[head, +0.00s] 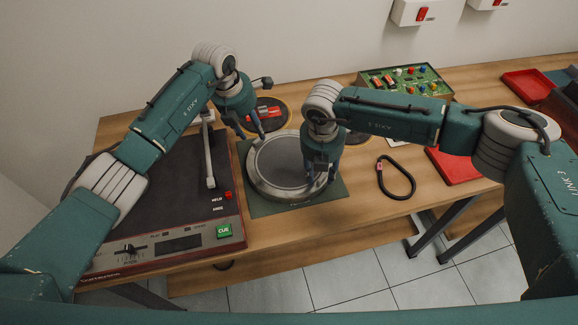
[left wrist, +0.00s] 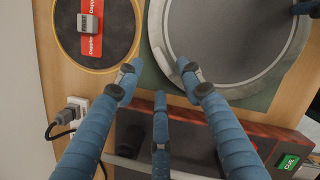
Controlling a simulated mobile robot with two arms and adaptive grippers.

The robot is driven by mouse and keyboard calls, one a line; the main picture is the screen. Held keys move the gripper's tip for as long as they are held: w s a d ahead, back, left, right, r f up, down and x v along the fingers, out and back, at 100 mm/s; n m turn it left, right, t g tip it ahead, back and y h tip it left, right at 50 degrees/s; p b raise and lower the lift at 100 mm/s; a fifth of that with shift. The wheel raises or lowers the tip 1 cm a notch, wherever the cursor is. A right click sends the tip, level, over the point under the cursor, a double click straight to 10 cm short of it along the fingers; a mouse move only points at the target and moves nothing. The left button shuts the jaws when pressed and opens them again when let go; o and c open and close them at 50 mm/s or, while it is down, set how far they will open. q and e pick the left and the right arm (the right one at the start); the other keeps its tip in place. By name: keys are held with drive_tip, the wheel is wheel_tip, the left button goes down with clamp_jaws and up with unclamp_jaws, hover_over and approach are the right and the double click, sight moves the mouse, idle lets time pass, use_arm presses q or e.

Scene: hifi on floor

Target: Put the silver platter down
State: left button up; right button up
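The silver platter (head: 283,164) is a round disc with a pale raised rim and grey top. It is level over a green square mat (head: 322,191); any small gap beneath it cannot be told. In the left wrist view, the platter (left wrist: 238,40) fills the upper right. My left gripper (head: 257,132) is at its far-left rim; in the left wrist view its fingers (left wrist: 158,74) are spread, one tip over the platter's edge and one outside it. My right gripper (head: 320,180) is at the right rim; its grip on the rim is unclear.
A turntable base (head: 165,205) with a tonearm stands left, close to the mat. A dark round pad (left wrist: 98,38) with a red strip and grey block lies behind. A black belt loop (head: 396,180), red trays (head: 455,165) and a green parts board (head: 404,80) are right.

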drive_tip(key=shift+r, duration=0.15)
use_arm(q)
drive_tip(key=v, duration=0.7)
drive_tip(key=shift+r, duration=0.25)
use_arm(e)
wheel_tip(320, 180, up, 12)
drive_tip(key=s, duration=0.1)
drive_tip(key=shift+a+f, duration=0.2)
drive_tip(key=shift+a, duration=0.2)
